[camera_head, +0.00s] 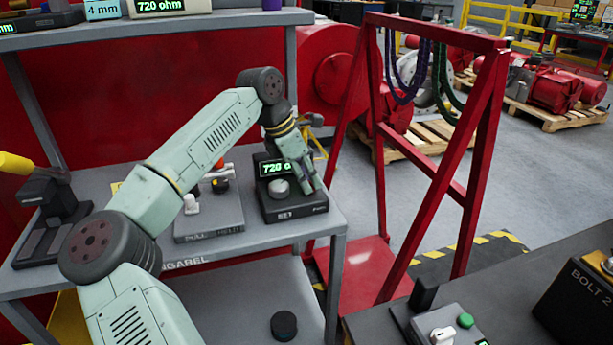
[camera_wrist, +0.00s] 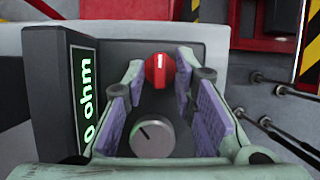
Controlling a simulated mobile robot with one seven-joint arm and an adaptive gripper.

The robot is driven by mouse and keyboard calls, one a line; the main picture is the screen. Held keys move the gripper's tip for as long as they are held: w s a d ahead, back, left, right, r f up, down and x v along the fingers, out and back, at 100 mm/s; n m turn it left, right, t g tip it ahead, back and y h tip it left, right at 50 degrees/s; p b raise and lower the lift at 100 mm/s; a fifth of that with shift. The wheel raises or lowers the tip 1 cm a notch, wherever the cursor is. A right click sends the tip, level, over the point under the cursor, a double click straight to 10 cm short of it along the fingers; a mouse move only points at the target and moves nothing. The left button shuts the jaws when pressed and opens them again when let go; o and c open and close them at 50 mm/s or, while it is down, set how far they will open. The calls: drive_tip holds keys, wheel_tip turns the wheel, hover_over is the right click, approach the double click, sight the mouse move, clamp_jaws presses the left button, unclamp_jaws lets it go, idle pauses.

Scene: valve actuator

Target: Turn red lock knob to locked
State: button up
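The red lock knob (camera_wrist: 160,70) shows in the wrist view on the top face of a dark box (camera_head: 292,207) with a green "720 ohm" display. Its white mark points toward the top of the picture. In the head view the red knob is hidden behind my gripper (camera_head: 304,180). In the wrist view my gripper (camera_wrist: 160,84) is open, with one padded finger left and one right of the red knob. Gaps show between the knob and the fingers, and I see no clear contact. A grey dial (camera_wrist: 152,138) sits below the red knob, between the fingers.
A grey panel box (camera_head: 208,222) with small controls stands left of the dark box on the grey bench (camera_head: 150,285). A shelf (camera_head: 150,27) runs above the bench. A red frame (camera_head: 465,190) stands to the right. A black table (camera_head: 560,260) is at front right.

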drive_tip(key=shift+o, duration=0.2)
drive_tip(key=v, duration=1.2)
